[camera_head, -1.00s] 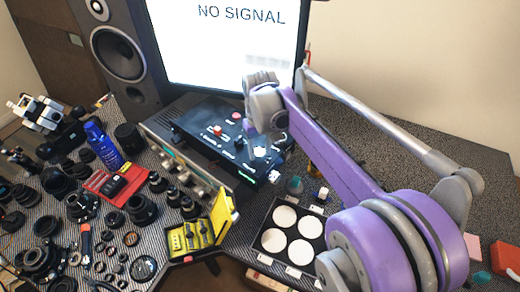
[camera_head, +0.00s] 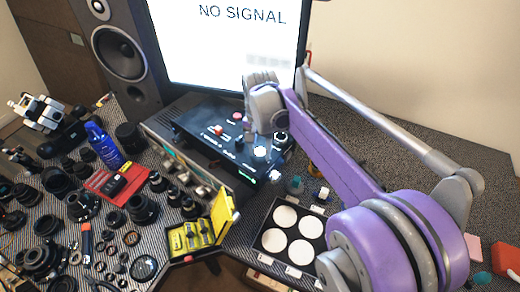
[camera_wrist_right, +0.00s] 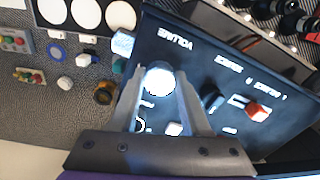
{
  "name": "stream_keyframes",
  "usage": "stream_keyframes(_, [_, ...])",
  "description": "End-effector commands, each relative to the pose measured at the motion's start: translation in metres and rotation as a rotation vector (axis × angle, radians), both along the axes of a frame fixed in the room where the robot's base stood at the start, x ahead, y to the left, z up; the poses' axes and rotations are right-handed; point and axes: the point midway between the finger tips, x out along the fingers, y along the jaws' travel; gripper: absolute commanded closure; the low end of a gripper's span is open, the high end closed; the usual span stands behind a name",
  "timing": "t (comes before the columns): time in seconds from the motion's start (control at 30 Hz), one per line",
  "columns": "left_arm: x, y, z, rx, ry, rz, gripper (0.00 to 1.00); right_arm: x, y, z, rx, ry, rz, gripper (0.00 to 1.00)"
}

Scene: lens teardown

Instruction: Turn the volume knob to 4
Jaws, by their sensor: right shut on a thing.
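The black control box (camera_head: 215,136) lies below the monitor, with knobs, a red switch and small white labels on its top. A round white knob (camera_wrist_right: 160,81) sits near one edge of the panel in the right wrist view. It also shows, just below my right gripper, in the head view (camera_head: 260,151). My right gripper (camera_wrist_right: 160,84) is shut on this knob, with one finger on each side. In the head view the gripper's fingers are mostly hidden by its own body. The knob's pointer and scale numbers are too bright and small to read. My left gripper is not in view.
A black knob (camera_wrist_right: 212,97) and a red switch (camera_wrist_right: 258,111) stand beside the held knob. A tray with white discs (camera_head: 258,240), a yellow case (camera_head: 192,237) and many lens parts crowd the bench. A speaker (camera_head: 118,50) and monitor (camera_head: 225,45) stand behind.

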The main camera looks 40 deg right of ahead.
Motion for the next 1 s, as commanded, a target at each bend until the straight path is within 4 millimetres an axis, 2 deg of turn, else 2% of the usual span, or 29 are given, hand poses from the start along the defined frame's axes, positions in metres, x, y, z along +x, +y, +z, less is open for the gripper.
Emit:
stream_keyframes(0.6, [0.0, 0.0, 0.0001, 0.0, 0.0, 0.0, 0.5, 0.0004, -0.0001, 0.0005, 0.0, 0.0, -0.046, 1.0])
stream_keyframes(0.63, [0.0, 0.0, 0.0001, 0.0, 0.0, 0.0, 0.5, 0.0004, -0.0001, 0.0005, 0.0, 0.0, -0.046, 0.52])
stream_keyframes(0.8, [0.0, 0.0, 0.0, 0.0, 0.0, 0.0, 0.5, 0.0003, -0.0001, 0.0003, 0.0, 0.0, -0.045, 0.23])
stream_keyframes(1.0, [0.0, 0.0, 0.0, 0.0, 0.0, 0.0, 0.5, 0.0001, 0.0, 0.0001, 0.0, 0.0, -0.045, 0.23])
